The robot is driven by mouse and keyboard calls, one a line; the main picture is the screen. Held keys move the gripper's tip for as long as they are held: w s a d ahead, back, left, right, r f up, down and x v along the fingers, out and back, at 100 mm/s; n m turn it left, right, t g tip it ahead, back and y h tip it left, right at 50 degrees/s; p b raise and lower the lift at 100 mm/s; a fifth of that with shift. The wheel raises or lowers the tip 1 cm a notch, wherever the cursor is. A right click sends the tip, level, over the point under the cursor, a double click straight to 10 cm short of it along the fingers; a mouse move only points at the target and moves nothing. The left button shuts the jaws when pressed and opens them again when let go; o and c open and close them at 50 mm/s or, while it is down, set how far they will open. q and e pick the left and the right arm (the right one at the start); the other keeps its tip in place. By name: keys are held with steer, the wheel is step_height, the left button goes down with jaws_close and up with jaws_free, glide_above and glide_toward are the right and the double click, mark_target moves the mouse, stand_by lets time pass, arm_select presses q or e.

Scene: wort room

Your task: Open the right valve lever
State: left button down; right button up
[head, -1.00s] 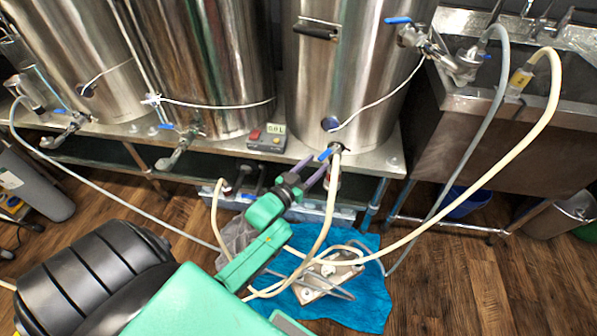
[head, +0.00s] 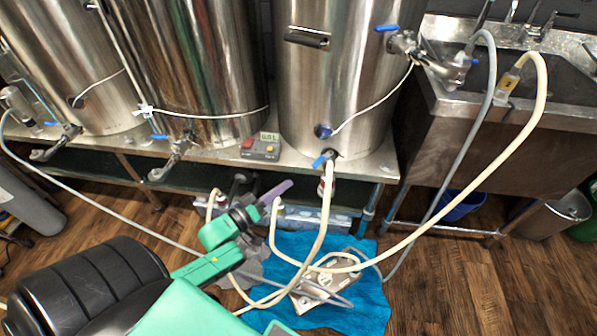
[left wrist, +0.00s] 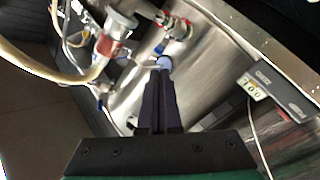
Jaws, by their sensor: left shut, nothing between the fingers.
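The right kettle (head: 345,90) has a low valve with a blue lever (head: 323,158) at its foot, slanting across the outlet above a pale hose. A second blue lever (head: 387,28) is on the upper valve at the kettle's right side. My left gripper (head: 288,186) is shut and empty, its purple fingers pointing up and right, left of and lower than the low lever, with a visible gap. In the left wrist view its fingers (left wrist: 161,85) lie together against a steel background; I cannot tell what they touch there, if anything. My right gripper is not in view.
A control box (head: 262,148) with a display sits on the steel bench left of the low valve. Pale hoses (head: 455,178) loop in front of the bench to the sink (head: 560,108). A pump (head: 325,290) lies on a blue towel (head: 365,308) below.

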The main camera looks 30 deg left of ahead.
arm_select(q)
steer(key=w+a+n+g+h+b, duration=0.1)
steer(key=w+a+n, duration=0.1)
steer(key=a+n, duration=0.5)
steer(key=n+b, duration=0.2)
steer(key=b, duration=0.2)
glide_toward(323, 158)
steer(key=w+a, duration=0.5)
steer(key=d, duration=0.3)
steer(key=d+p, duration=0.1)
steer(key=shift+w+d+f, duration=0.15)
steer(key=shift+d+f, duration=0.15)
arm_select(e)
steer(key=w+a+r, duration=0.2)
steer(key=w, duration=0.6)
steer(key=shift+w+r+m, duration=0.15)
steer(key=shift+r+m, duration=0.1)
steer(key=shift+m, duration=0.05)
